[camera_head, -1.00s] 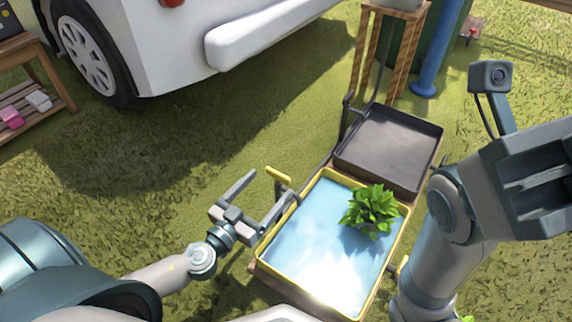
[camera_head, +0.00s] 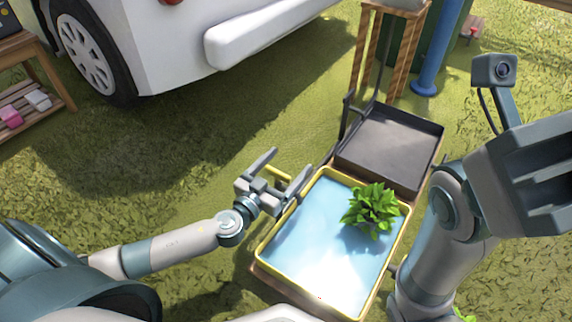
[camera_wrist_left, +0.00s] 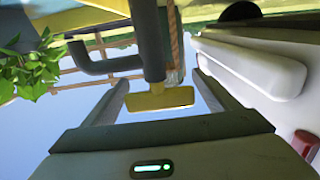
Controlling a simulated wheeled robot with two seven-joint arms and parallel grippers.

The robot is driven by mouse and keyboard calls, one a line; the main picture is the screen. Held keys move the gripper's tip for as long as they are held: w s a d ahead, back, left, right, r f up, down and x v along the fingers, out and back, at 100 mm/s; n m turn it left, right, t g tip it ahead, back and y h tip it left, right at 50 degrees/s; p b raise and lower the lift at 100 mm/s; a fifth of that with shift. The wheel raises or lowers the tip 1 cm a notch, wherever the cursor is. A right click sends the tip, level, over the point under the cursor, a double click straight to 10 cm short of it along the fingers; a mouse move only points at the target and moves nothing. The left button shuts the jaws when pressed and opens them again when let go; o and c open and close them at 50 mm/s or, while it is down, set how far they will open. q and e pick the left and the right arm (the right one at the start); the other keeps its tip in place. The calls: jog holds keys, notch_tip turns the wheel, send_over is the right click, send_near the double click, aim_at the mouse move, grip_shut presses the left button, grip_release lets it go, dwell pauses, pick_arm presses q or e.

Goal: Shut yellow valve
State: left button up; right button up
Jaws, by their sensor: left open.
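The yellow valve handle (camera_head: 279,174) is a short bar beside the upper left corner of the yellow-rimmed water tray. My left gripper (camera_head: 281,171) is open, with its two fingers on either side of the handle. In the left wrist view, the yellow handle (camera_wrist_left: 160,98) sits crosswise on the end of a dark pipe (camera_wrist_left: 148,45), between the open fingers (camera_wrist_left: 160,82). I see no clear contact between fingers and handle.
The yellow-rimmed tray (camera_head: 262,247) holds blue water and a leafy green plant (camera_head: 371,209). A dark empty tray (camera_head: 388,148) adjoins it behind. A white vehicle (camera_head: 170,50) stands at the back left. A wooden stand (camera_head: 400,55) and blue post (camera_head: 437,45) are behind. Grass left of the tray is clear.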

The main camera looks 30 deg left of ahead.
pick_arm(q)
jog(key=shift+c, duration=0.3)
jog(key=c, duration=1)
